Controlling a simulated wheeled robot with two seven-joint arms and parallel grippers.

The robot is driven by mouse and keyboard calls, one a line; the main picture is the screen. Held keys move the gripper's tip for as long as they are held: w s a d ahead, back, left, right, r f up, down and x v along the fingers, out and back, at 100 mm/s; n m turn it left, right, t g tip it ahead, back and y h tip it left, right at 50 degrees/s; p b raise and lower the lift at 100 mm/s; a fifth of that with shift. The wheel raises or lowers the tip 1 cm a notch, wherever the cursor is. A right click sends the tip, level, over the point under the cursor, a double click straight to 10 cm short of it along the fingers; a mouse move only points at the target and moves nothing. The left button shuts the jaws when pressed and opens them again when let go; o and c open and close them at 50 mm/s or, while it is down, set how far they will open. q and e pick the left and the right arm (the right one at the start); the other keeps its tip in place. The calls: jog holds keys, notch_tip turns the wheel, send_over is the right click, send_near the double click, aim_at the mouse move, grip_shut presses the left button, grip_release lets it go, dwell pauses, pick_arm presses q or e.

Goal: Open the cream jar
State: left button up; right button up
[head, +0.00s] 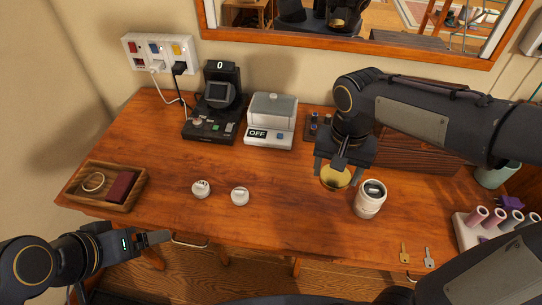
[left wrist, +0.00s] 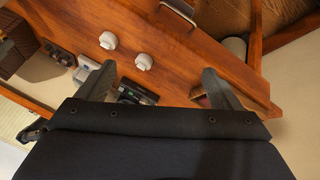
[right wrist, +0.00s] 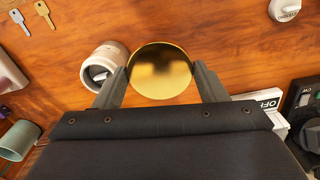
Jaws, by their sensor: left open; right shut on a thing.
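My right gripper (head: 338,166) is shut on a round gold lid (head: 335,179), which it holds over the desk. The lid also shows in the right wrist view (right wrist: 160,70), between the two fingertips. A white cylindrical jar (head: 369,204) stands upright just right of the lid in the head view, apart from it. Its top shows a dark area with something pale in it. The jar also shows in the right wrist view (right wrist: 104,62), left of the lid. My left gripper (head: 158,239) is open and empty by the desk's front left edge.
Two small white round pieces (head: 240,196) lie on the wooden desk (head: 290,217). A wooden tray (head: 78,201) is at left. A black device (head: 211,119) and a grey box (head: 270,122) stand behind. Keys (head: 404,252) and a tube rack (head: 464,235) are at right.

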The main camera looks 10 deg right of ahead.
jog(key=shift+a+f, duration=0.1)
jog(key=shift+a, duration=0.05)
jog(key=w+a+f, duration=0.2)
jog(key=w+f, duration=0.2)
jog(key=w, duration=0.5)
send_over(302, 169)
jog(key=f, duration=0.5)
jog(key=shift+s+f, duration=0.2)
jog(key=shift+s, duration=0.05)
jog(key=shift+w+f, duration=0.15)
jog(key=shift+f, duration=0.1)
notch_tip(302, 169, down, 3)
jog(key=shift+w+f, duration=0.1)
pick_arm(q)
jog(key=shift+s+d+h, duration=0.15)
jog(key=shift+s+h, duration=0.15)
jog(key=shift+s, duration=0.05)
